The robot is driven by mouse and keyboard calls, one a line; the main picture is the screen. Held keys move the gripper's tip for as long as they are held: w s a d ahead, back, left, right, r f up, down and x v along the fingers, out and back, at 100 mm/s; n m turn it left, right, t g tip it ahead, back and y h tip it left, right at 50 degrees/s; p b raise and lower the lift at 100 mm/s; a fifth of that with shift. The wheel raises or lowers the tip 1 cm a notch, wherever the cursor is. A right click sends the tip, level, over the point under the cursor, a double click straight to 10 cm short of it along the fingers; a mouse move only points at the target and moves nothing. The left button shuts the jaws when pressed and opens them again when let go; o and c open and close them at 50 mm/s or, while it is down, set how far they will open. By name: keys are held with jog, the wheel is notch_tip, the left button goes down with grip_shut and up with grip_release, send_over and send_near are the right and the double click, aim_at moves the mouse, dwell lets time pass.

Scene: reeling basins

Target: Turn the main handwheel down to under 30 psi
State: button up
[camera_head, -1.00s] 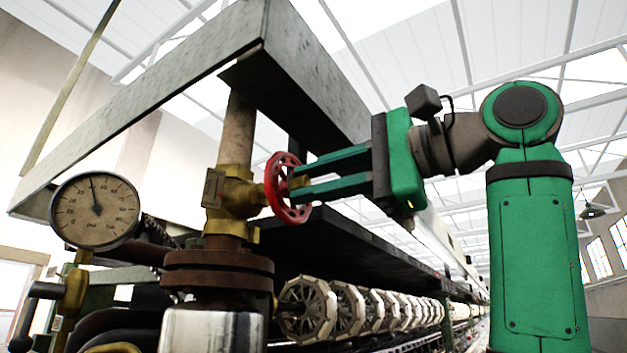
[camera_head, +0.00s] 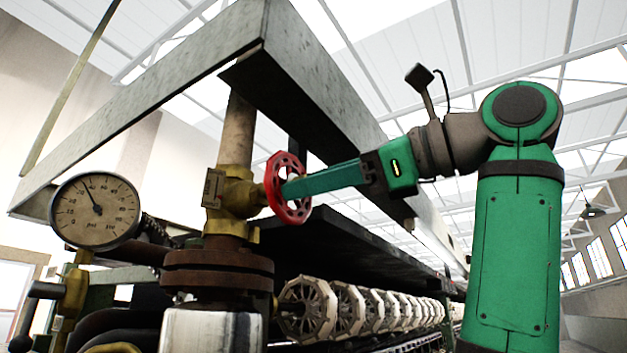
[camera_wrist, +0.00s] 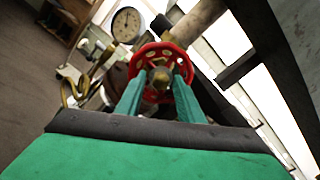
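The red main handwheel (camera_head: 289,188) sits on a brass valve (camera_head: 238,192) on an upright pipe. My gripper (camera_head: 287,187) reaches it from the right. Exact contact is hard to see. The round pressure gauge (camera_head: 95,211) stands left of the valve. Its needle points up and left, around 30; the exact value is too small to read.
A rusty flange (camera_head: 217,271) is below the valve. A row of pale reels (camera_head: 350,308) sits under a dark shelf (camera_head: 345,250) behind the handwheel.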

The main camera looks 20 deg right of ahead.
grip_shut()
jog(key=c, duration=0.9)
grip_release()
jog(key=m, duration=0.6)
jog(key=shift+a+r, duration=0.15)
jog(key=shift+r, duration=0.05)
jog(key=shift+o, duration=0.2)
jog(key=shift+f+m, duration=0.1)
jog(key=shift+m, duration=0.3)
jog(key=o, duration=0.9)
jog(key=shift+c, duration=0.2)
jog(key=shift+d+f, duration=0.1)
jog(key=shift+d, duration=0.1)
